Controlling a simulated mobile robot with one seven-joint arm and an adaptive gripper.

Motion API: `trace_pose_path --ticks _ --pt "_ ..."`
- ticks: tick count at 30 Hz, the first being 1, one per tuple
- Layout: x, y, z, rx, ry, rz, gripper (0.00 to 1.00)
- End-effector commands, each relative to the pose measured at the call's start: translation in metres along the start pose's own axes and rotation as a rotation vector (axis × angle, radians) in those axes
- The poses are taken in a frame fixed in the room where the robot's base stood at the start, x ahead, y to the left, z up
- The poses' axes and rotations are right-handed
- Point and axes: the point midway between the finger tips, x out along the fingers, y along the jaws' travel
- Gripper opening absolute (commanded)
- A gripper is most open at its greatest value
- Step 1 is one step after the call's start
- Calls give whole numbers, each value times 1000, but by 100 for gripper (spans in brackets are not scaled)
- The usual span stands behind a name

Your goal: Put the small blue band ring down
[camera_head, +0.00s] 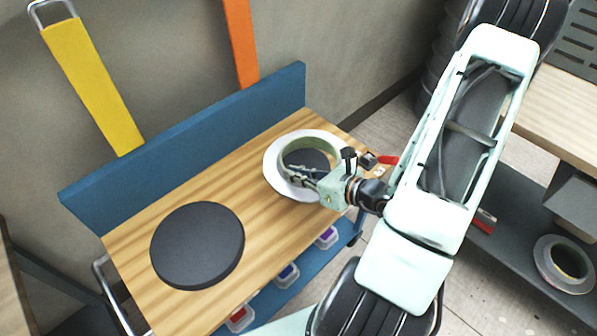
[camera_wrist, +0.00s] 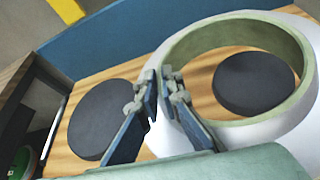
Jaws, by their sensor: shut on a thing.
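I see no ring that looks blue. A pale green band ring (camera_head: 285,157) stands out in the head view; it also shows in the wrist view (camera_wrist: 303,50). A broad white flange (camera_head: 273,181) surrounds it; I cannot tell whether the two are joined. My gripper (camera_head: 300,174) is shut on the near left part of the ring's wall, one finger on each side, as the wrist view (camera_wrist: 162,80) shows. A small dark disc (camera_wrist: 250,82) shows through the ring's opening, with bare wood around it. Whether the ring touches the bench is unclear.
The wooden bench (camera_head: 262,233) carries a large dark disc (camera_head: 197,246) at left; wood between is clear. A blue backboard (camera_head: 190,143) runs behind. Small bins (camera_head: 287,274) sit on a lower shelf. Yellow (camera_head: 92,85) and orange (camera_head: 240,42) strips stand behind.

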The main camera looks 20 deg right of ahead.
Motion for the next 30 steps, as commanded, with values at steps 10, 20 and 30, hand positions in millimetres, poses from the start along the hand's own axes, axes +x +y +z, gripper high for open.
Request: trace_pose_path --ticks 10,20,30 --pt "12 -12 -5 -5 -6 2 0" --pt "18 -16 -5 -6 -2 -1 0" --pt "70 -64 -16 2 -2 3 0"
